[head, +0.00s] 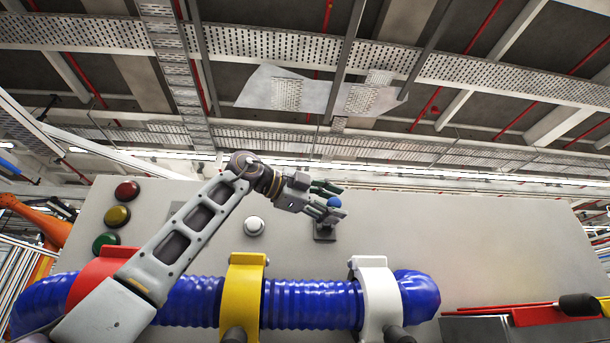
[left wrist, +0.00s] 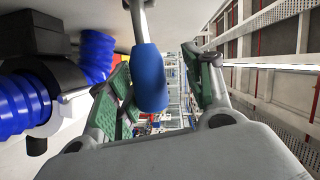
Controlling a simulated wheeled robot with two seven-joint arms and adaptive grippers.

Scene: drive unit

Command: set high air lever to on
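The high air lever has a blue knob (head: 334,202) and a dark base (head: 324,231) on the upper middle of the grey panel. My left gripper (head: 327,198) is at the knob, with its green-padded fingers apart. In the left wrist view the blue knob (left wrist: 150,82) on its grey stem lies in front of the gap between the fingers of my left gripper (left wrist: 165,90). A clear gap shows between the knob and the right-hand finger; whether the left-hand finger touches it I cannot tell. My right gripper is not in view.
Red, yellow and green round buttons (head: 117,217) and a white button (head: 254,226) sit on the panel (head: 480,235). Below runs a thick blue hose (head: 310,303) with red, yellow and white clamps (head: 371,290). A black-handled item (head: 578,306) is at lower right.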

